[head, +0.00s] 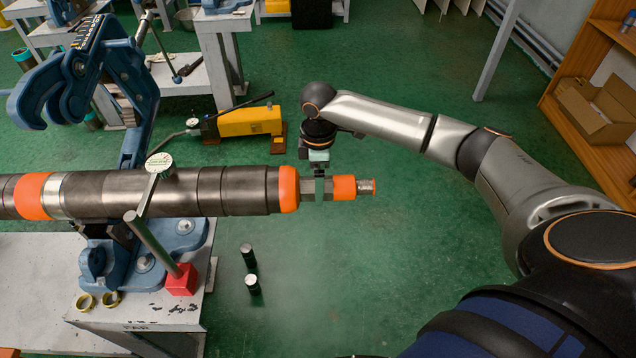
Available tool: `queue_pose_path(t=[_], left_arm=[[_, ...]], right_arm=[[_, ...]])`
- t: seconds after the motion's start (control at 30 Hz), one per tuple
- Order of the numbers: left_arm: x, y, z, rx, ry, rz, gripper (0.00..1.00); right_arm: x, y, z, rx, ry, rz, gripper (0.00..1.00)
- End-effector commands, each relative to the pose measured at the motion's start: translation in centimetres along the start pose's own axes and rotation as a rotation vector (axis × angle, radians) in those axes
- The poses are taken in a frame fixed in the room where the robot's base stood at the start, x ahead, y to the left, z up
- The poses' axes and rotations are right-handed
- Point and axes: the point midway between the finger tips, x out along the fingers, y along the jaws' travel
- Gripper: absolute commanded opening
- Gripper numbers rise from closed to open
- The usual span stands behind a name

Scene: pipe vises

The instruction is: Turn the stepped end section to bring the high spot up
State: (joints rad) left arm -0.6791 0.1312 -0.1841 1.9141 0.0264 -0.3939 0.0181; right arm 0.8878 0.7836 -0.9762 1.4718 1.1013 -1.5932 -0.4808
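A long grey pipe (110,192) lies level in the blue vise (125,245), with orange bands along it. Its stepped end section (308,188) sticks out to the right beyond an orange ring (288,189), with another orange band (344,187) and a small ribbed tip. My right gripper (319,188) reaches down over the grey step between these bands. One finger shows across its near side; the other is hidden, so its grip is unclear. A dial gauge (160,162) on a post with a red base (182,280) stands at the pipe. My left gripper is not in view.
The blue vise's hooked upper jaw (65,85) stands swung up behind the pipe. Two brass rings (98,300) lie on the bench (30,275).

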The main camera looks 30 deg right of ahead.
Motion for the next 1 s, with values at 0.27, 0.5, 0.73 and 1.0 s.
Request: queue_pose_path(t=[0.27,0.5,0.73,1.0], left_arm=[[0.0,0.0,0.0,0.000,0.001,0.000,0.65],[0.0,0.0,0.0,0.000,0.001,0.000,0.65],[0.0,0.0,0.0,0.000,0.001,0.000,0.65],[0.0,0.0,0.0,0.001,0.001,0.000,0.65]], right_arm=[[1.8,-0.1,-0.1,-0.001,0.001,0.000,0.95],[1.8,0.0,-0.1,-0.001,0.001,0.000,0.93],[1.8,0.0,-0.1,-0.001,0.001,0.000,0.67],[1.8,0.0,-0.1,0.000,0.001,0.000,0.36]])
